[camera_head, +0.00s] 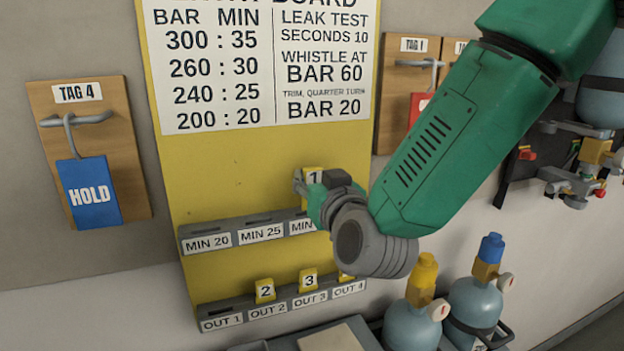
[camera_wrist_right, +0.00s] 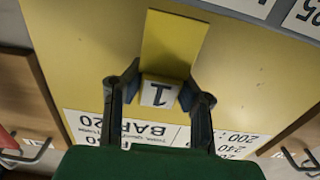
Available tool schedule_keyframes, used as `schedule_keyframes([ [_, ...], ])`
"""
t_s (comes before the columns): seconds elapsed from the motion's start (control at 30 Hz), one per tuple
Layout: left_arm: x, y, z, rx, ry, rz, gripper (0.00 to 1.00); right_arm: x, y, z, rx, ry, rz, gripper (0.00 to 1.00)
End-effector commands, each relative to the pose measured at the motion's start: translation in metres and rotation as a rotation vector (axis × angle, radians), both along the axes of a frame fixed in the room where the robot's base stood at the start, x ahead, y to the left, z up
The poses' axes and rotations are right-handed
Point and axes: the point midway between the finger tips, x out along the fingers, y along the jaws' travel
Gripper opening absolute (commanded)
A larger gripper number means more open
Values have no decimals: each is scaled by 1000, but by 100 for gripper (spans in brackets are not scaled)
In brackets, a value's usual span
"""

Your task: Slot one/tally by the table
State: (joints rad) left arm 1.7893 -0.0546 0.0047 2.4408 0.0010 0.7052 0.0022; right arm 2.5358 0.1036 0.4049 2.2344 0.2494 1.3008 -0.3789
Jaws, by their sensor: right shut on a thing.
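My right gripper (camera_head: 318,186) is shut on a yellow tally (camera_head: 313,175) marked 1, in front of the yellow board. In the right wrist view the fingers (camera_wrist_right: 160,92) grip the tally (camera_wrist_right: 172,45) near its numbered end, and its long blank part points toward the grey rail. The upper grey rail (camera_head: 258,219) has slots labelled MIN 20, MIN 25 and a third MIN label partly hidden by my gripper. The tally is above that third label; I cannot tell whether it touches the rail. The printed table (camera_head: 210,65) pairs 300 with 35, 260 with 30, 240 with 25, 200 with 20.
The lower rail (camera_head: 222,306) reads OUT 1 to OUT 4. OUT 1 is empty; tallies 2 (camera_head: 265,291) and 3 (camera_head: 308,281) stand in theirs, and one is mostly hidden at OUT 4. Cylinders (camera_head: 475,305) stand lower right. A blue HOLD tag (camera_head: 90,191) hangs left.

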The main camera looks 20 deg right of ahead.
Motion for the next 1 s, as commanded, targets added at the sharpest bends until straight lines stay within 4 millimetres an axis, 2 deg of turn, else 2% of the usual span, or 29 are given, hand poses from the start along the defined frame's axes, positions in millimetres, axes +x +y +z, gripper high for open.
schedule_keyframes([
  [1.0,0,0,0,0,0,0,0,1,8,0,-7,-1,2,6],
])
